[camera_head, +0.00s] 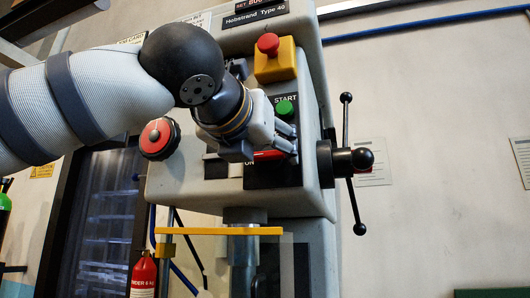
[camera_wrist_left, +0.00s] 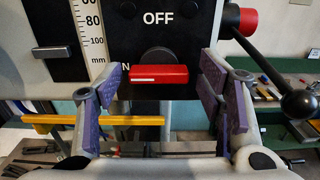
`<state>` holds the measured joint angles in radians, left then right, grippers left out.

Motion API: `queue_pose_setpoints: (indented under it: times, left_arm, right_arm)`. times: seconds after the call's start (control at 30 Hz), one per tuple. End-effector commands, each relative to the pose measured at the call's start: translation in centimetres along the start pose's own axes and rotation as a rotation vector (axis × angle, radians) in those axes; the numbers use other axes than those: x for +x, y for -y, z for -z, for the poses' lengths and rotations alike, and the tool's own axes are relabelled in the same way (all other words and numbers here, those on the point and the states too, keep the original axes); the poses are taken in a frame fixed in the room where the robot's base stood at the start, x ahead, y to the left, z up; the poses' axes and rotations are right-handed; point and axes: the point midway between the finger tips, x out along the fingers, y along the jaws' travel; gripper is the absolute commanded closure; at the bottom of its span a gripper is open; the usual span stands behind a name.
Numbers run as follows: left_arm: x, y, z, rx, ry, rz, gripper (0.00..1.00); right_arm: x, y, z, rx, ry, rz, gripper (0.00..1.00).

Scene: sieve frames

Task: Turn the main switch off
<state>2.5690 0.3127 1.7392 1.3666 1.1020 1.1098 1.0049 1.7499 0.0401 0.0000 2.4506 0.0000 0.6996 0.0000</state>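The main switch is a red bar handle (camera_wrist_left: 158,75) on a dark panel in the left wrist view. It lies horizontal, its white line towards the left, where a partly hidden label reads like ON. OFF is printed above it. In the head view the handle (camera_head: 268,155) shows partly behind my left gripper (camera_head: 290,140). In the wrist view the left gripper (camera_wrist_left: 162,100) is open, with one purple-padded finger on each side of the handle and gaps between. Whether the fingertips reach the handle's depth is hard to tell. My right gripper is not in view.
A green START button (camera_head: 285,108) and a red mushroom button (camera_head: 268,43) on a yellow box sit above the switch. A red round knob (camera_head: 158,138) is at left. A black-knobbed lever wheel (camera_head: 350,160) stands close at right. A yellow bar (camera_head: 218,231) runs below.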

Motion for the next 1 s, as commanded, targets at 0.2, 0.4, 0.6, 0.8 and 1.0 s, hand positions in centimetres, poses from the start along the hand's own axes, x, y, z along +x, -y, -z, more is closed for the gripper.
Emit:
queue_pose_setpoints:
  times: [0.2,0.4,0.6,0.8,1.0]
  left_arm:
    - [0.15,-0.05,0.17,0.0,-0.003,0.0,0.81]
    - [0.22,-0.08,0.24,0.012,-0.004,-0.001,0.81]
    - [0.26,-0.09,0.3,0.086,-0.006,-0.001,0.81]
    - [0.29,-0.12,0.34,0.239,-0.007,-0.001,0.81]
    - [0.36,-0.17,0.42,0.429,-0.009,-0.001,0.81]
  right_arm:
    - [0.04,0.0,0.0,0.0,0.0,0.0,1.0]
    - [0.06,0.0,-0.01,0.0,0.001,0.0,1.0]
    - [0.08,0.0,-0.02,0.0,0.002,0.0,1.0]
    - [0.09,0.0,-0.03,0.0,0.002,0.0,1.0]
    - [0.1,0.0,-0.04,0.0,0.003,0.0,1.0]
